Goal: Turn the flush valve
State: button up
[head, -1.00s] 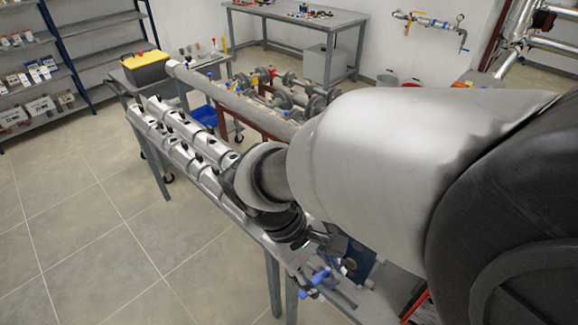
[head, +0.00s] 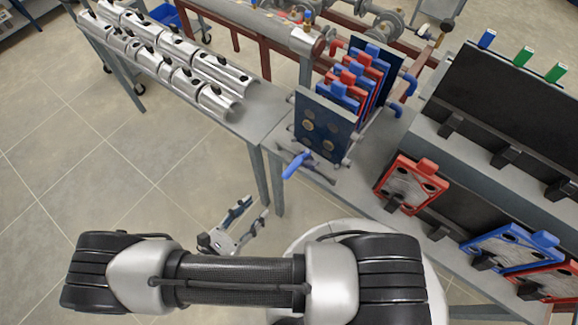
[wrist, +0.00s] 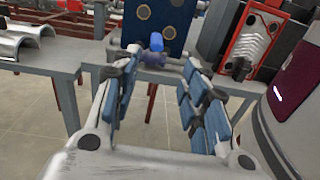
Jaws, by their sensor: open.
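The flush valve, with a blue handle (head: 296,165), sits low at the front of the plate exchanger (head: 324,127) near the table's front edge. In the wrist view the blue handle (wrist: 156,42) shows ahead, between the fingertips in the picture but beyond them. My gripper (head: 254,212) is over the floor in front of the table, apart from the valve and to its lower left in the head view. In the wrist view my gripper (wrist: 159,68) has its blue-padded fingers spread wide with nothing between them.
Metal half-pipe shells (head: 170,52) lie on the bench at the left. At the right a rack holds a red-framed plate (head: 410,184) and a blue-framed plate (head: 510,248). The floor (head: 110,180) before the table is clear.

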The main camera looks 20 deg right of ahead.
send_near(300, 158)
jog(key=shift+n+t, duration=0.3)
jog(key=x, duration=0.6)
jog(key=shift+s+f, duration=0.1)
jog(key=shift+f, duration=0.2)
jog(key=shift+c, duration=0.2)
grip_shut()
